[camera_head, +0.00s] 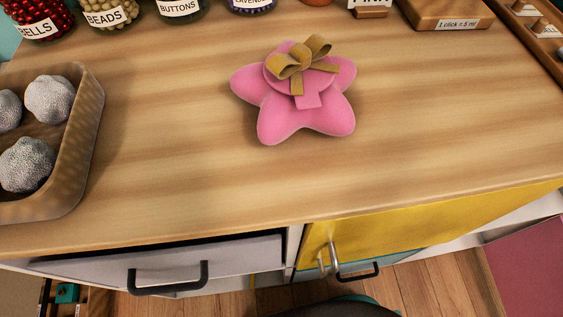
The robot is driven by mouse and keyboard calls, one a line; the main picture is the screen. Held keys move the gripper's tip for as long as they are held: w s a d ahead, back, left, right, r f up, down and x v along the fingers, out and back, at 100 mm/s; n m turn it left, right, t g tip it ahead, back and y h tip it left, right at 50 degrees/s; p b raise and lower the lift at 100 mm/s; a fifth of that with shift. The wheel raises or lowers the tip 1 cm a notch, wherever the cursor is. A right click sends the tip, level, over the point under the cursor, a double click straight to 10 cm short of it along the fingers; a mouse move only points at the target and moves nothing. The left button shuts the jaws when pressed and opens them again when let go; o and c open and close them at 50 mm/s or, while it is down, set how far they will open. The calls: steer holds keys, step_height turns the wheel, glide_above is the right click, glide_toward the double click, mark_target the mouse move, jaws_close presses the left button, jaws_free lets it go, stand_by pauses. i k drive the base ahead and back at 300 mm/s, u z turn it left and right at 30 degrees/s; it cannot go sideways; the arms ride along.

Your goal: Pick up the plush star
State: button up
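The plush star (303,118) is pink, with rounded points. A gold-brown bow (300,62) sits on a pink piece on top of it. The star rests on the wooden countertop (190,150), right of the picture's middle and toward the back. Nothing touches it from the sides. My gripper is not in view.
A wooden tray (82,140) with several grey textured balls (28,163) stands at the left. Labelled jars (109,13) line the back edge, and a wooden block (448,14) is at back right. The counter around the star is clear. Below are a grey drawer (170,268) and a yellow door (430,228).

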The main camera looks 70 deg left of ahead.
mark_target(279, 117)
steer(key=u, duration=0.9)
steer(key=k, duration=1.15)
steer(key=u, duration=0.8)
steer(key=k, duration=1.4)
